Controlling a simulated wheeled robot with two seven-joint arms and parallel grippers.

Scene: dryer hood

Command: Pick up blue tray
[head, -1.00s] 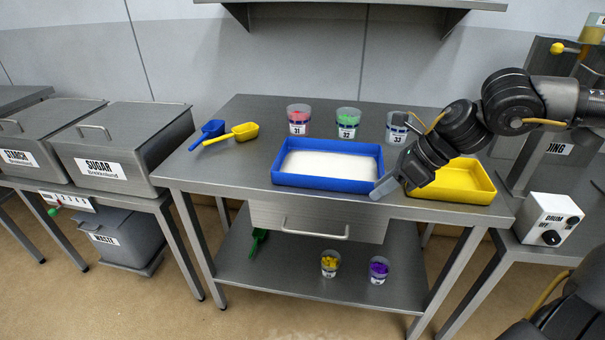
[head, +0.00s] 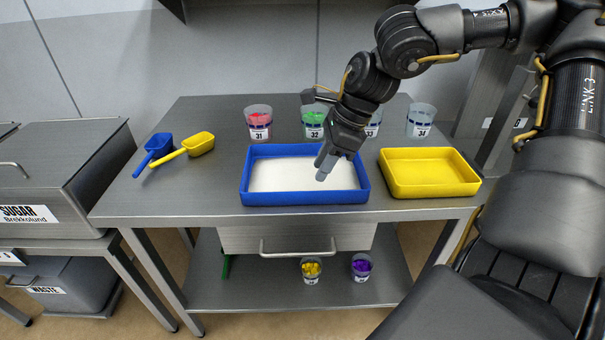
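The blue tray (head: 305,198) lies flat on the steel table, filled with white powder. My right gripper (head: 319,134) is above the tray's right half and back edge in the head view. Its two fingers are spread apart with nothing between them, one over the white powder and one farther back near the cups. I cannot tell whether the nearer finger touches the powder. My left gripper is not in view.
A yellow tray (head: 431,191) stands right of the blue tray. Behind are a cup marked 31 (head: 259,127), a green-filled cup (head: 313,132) and others. Blue (head: 158,145) and yellow (head: 199,144) scoops lie at left. The steel table (head: 200,205) is clear at front left.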

